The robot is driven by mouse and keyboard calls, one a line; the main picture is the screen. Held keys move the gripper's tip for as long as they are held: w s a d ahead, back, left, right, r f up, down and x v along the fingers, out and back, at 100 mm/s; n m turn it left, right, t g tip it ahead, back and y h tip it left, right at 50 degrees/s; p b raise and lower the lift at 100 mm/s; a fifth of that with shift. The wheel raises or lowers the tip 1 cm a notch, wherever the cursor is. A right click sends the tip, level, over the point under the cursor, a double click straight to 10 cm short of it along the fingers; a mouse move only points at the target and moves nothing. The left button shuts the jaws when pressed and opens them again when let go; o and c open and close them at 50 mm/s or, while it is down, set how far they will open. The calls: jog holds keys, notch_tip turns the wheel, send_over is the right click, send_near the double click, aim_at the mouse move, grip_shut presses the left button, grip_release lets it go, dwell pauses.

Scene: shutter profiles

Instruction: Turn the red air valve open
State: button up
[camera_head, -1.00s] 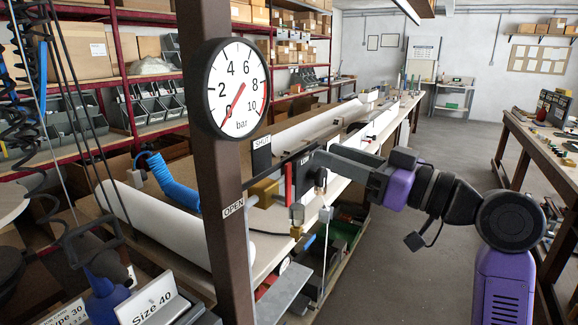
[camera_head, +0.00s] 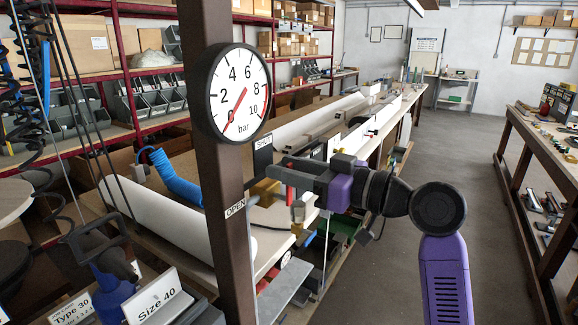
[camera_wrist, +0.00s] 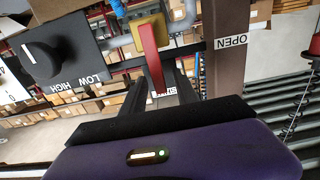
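The red valve lever (camera_head: 289,195) sits on a brass valve body (camera_head: 265,190) beside the brown post. In the head view my gripper (camera_head: 278,174) covers its upper part. In the wrist view the red lever (camera_wrist: 152,58) points toward the SHUT label (camera_wrist: 163,91), with the OPEN label (camera_wrist: 230,41) off to the right. My gripper (camera_wrist: 160,82) looks open, with dark fingers on either side of the lever's free end. Whether they touch it is unclear. The round gauge (camera_head: 239,92) has its needle at 0 bar.
The brown post (camera_head: 222,250) stands close left of the gripper. A dark knob with HIGH and LOW marks (camera_wrist: 42,60) is beside the valve. A blue coiled hose (camera_head: 175,182) and a white tube lie behind the post. The aisle floor at right is clear.

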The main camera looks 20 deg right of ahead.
grip_shut()
dwell(1.4)
